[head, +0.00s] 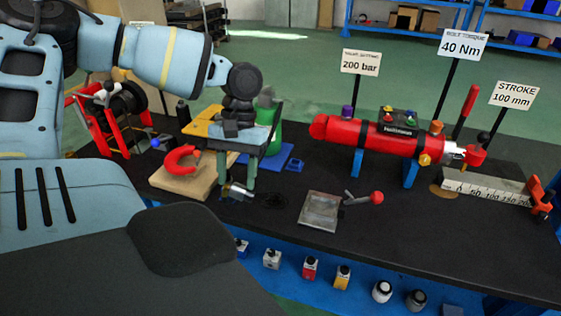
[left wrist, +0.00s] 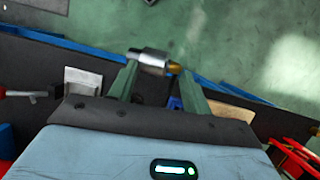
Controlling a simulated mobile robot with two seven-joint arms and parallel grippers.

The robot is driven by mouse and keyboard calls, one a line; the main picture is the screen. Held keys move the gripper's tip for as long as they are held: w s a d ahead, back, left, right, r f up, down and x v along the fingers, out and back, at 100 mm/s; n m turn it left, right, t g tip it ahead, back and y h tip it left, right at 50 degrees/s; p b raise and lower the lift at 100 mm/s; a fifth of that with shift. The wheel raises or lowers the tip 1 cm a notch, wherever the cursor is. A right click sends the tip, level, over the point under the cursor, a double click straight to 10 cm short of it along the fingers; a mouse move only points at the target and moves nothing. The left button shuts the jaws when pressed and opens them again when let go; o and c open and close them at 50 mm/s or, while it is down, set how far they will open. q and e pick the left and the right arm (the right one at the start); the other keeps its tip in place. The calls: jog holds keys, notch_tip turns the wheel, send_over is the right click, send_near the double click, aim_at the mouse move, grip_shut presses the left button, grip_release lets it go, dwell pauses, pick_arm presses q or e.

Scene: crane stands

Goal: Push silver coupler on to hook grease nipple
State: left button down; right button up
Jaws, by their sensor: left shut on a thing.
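The silver coupler (head: 236,191) is a short metal cylinder, held low over the black bench. My left gripper (head: 238,184) has green fingers and is shut on it. In the left wrist view the silver coupler (left wrist: 150,60) lies across the fingertips, with a brass-coloured end (left wrist: 174,67) towards the right. The red hook (head: 180,159) rests on a wooden board (head: 168,182), left of the gripper and apart from the coupler. Its grease nipple is too small or hidden to make out. My right gripper is not in view.
A grey metal plate (head: 320,212) and a red-knobbed lever (head: 376,197) lie right of the gripper. A red cylinder (head: 375,136) on blue stands is farther right. A red hose reel (head: 112,112) stands at the left. The front bench middle is mostly clear.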

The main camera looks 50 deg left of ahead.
pick_arm(q)
jog(key=s+a+f+n, duration=0.2)
jog(key=s+f, duration=0.1)
jog(key=s, duration=0.1)
jog(key=d+f, duration=0.5)
jog(key=w+d+r+m+y, duration=0.1)
jog(key=d+m, duration=0.3)
jog(key=d, duration=0.5)
jog(key=w+d+r+m+y, duration=0.1)
jog(key=w+d+m, duration=0.3)
jog(key=d, duration=0.6)
jog(key=shift+w+d+m+g, duration=0.2)
jog(key=shift+w+m+g, duration=0.1)
jog(key=shift+w, duration=0.05)
